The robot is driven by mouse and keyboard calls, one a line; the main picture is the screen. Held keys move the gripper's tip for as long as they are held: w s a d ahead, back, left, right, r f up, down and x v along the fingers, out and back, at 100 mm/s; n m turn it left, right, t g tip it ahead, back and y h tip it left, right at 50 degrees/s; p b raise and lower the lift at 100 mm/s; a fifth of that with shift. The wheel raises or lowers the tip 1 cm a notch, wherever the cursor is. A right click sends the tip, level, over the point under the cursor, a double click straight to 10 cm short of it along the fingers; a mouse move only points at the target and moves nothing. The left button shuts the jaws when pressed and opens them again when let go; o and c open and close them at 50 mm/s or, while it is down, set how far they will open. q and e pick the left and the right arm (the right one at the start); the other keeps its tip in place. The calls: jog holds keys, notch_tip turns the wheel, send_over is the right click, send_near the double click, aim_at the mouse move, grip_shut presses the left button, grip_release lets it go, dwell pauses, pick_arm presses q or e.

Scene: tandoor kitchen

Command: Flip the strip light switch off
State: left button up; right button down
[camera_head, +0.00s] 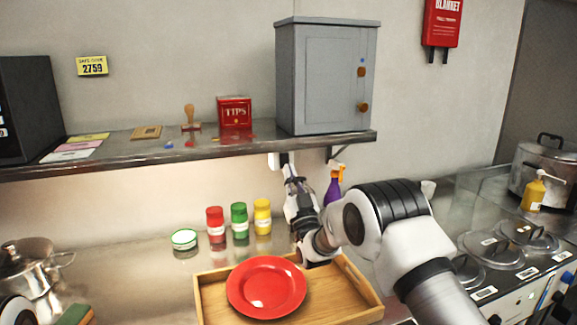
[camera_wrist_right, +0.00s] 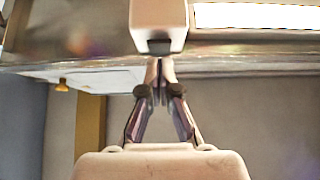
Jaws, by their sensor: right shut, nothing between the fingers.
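The strip light switch (camera_head: 274,160) is a small white box under the front edge of the metal shelf, partly hidden behind my right gripper in the head view. In the right wrist view the switch box (camera_wrist_right: 158,14) is at top centre, with a dark part at its near end. My right gripper (camera_head: 288,170) points up at it, shut and empty. In the wrist view its fingertips (camera_wrist_right: 160,68) are just below the dark part; I cannot tell if they touch. The strip light (camera_wrist_right: 258,16) shows bright white beside the box. My left gripper is not in view.
The shelf (camera_head: 240,144) carries a grey cabinet (camera_head: 330,78) and a red tips box (camera_head: 234,112). Below are a wooden tray (camera_head: 212,296) with a red plate (camera_head: 266,287), several spice jars (camera_head: 239,221) and a purple spray bottle (camera_head: 333,188). A pot (camera_head: 34,266) stands left.

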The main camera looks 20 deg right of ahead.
jog(key=shift+w+f, duration=0.15)
jog(key=shift+w, duration=0.65)
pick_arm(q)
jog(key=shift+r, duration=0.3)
pick_arm(e)
jog(key=shift+s, duration=0.15)
